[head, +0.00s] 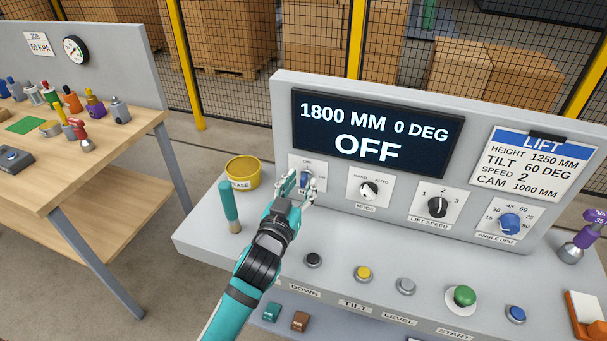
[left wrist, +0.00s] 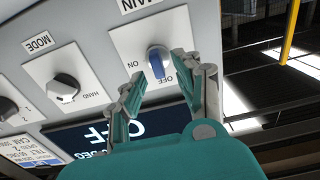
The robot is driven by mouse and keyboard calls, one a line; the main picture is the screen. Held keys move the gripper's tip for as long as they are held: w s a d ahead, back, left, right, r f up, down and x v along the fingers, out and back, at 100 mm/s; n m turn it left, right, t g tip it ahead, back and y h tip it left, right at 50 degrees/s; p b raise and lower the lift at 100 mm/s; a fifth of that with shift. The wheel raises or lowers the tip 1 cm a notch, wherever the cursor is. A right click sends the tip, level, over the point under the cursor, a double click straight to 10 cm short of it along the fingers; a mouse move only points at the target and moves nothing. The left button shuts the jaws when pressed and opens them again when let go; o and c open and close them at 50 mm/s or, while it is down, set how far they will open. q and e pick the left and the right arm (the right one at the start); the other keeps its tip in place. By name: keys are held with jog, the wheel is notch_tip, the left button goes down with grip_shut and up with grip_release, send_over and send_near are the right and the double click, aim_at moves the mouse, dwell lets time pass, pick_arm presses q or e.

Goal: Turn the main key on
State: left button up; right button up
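The main key (head: 304,178) is a blue knob on a white plate at the left of the upright panel, partly hidden by my left gripper in the head view. In the left wrist view, which is upside down, the blue knob (left wrist: 157,63) stands roughly upright, in line with the OFF mark; ON is to its left. My left gripper (head: 299,187) is open at the panel; it also shows in the left wrist view (left wrist: 157,77), a finger on either side of the knob. I cannot tell if they touch it. The display (head: 375,130) reads OFF. My right gripper is not in view.
The mode knob (head: 369,190), lift speed knob (head: 437,207) and angle knob (head: 510,223) are to the right. A yellow cup (head: 242,172) and a teal-handled tool (head: 229,205) stand left of my arm. Several push buttons line the console's front.

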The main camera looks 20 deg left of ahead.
pick_arm(q)
jog(key=shift+w+f, duration=0.1)
jog(key=shift+w, duration=1.25)
jog(key=shift+s, duration=0.15)
grip_shut()
